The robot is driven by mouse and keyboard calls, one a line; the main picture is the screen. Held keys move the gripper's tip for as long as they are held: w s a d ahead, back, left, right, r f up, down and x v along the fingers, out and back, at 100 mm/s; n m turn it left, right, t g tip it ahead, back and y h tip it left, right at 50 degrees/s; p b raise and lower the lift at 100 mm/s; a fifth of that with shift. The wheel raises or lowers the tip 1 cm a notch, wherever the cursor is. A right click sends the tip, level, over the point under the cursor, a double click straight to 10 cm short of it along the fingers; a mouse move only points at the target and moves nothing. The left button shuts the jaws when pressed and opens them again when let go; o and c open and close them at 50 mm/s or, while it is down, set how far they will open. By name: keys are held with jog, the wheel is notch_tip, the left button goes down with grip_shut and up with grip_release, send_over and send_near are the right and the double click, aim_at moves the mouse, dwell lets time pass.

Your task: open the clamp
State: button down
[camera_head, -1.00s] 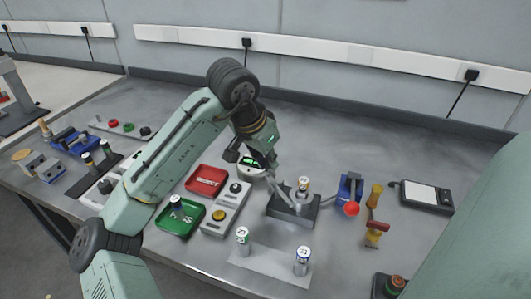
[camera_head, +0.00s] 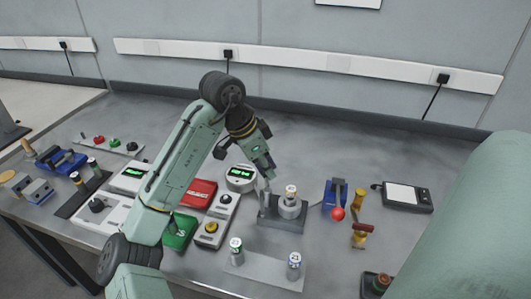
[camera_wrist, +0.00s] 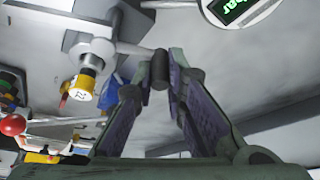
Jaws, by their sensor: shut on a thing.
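The clamp (camera_head: 282,213) is a grey metal fixture on a dark plate in the middle of the table. A small can with a yellowish top (camera_head: 291,191) stands upright in it. In the wrist view the clamp (camera_wrist: 101,50) is at upper left, with the can (camera_wrist: 84,88) in front of it. A grey rod runs from it to a dark cylindrical grip (camera_wrist: 160,72). My gripper (camera_head: 268,178) is at the clamp's left side, above the plate. In the wrist view my gripper (camera_wrist: 161,69) has its fingertips closed around that grip.
A blue device with a red ball (camera_head: 338,213) stands right of the clamp. A control box with buttons (camera_head: 217,220) and a round display (camera_head: 240,178) are on its left. Two cans (camera_head: 235,245) stand on a pale plate in front. The table behind is clear.

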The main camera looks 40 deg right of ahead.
jog(key=shift+s, duration=0.1)
jog(key=c, duration=1.6)
grip_release()
jog(key=shift+r, duration=0.1)
jog(key=v, duration=1.1)
jog(key=shift+r, duration=0.4)
jog(key=shift+a, duration=0.15)
